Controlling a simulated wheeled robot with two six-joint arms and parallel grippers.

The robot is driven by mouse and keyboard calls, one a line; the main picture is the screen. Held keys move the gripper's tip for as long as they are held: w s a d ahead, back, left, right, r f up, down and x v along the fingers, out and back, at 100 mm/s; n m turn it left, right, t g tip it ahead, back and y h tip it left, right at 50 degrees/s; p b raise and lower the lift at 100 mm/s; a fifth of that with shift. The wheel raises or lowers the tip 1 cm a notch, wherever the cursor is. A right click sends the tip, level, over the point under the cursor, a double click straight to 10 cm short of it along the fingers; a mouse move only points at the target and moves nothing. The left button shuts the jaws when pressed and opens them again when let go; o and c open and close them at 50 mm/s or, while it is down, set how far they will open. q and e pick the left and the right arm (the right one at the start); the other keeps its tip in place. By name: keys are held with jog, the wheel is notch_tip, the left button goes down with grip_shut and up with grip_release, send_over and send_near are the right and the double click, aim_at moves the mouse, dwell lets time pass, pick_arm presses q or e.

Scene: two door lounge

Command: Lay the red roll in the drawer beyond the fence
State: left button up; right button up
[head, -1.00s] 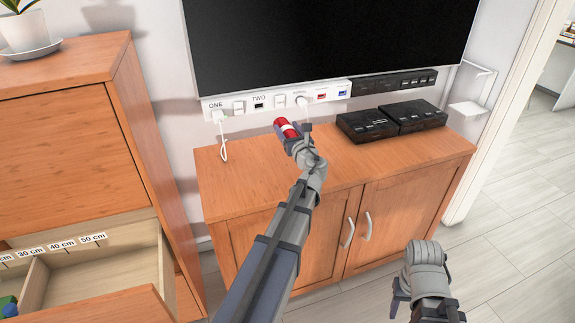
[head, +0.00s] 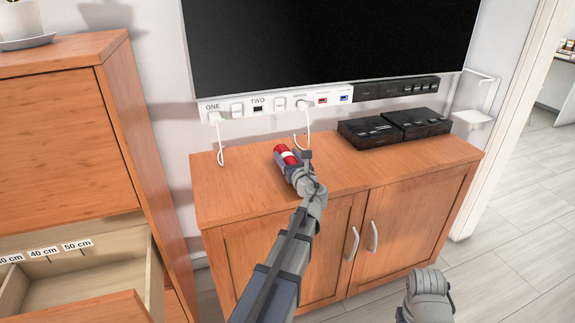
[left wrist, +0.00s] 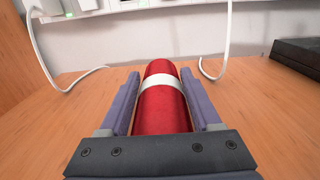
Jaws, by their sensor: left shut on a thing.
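The red roll (head: 286,154) has a white band. My left gripper (head: 291,163) is shut on it, over the top of the low wooden cabinet (head: 240,185). In the left wrist view the roll (left wrist: 160,110) lies lengthwise between the two fingers of the gripper (left wrist: 160,105); I cannot tell whether it touches the cabinet top. The open drawer (head: 100,282) is at lower left, with a light wood interior. Its divider, the fence (head: 16,290), shows at the picture's left edge. My right gripper (head: 425,305) is partly cut off at the bottom edge.
A power strip (head: 230,111) with white cords hangs on the wall behind the cabinet, below a black screen (head: 330,45). Two black boxes (head: 395,125) stand on the cabinet's right. A taller wooden chest (head: 60,120) stands left. Open floor (head: 510,190) lies right.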

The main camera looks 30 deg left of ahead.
pick_arm(q)
jog(key=shift+f, duration=0.3)
jog(key=shift+f, duration=0.2)
jog(key=o, duration=1.5)
jog(key=shift+c, duration=0.2)
jog(key=shift+r, duration=0.2)
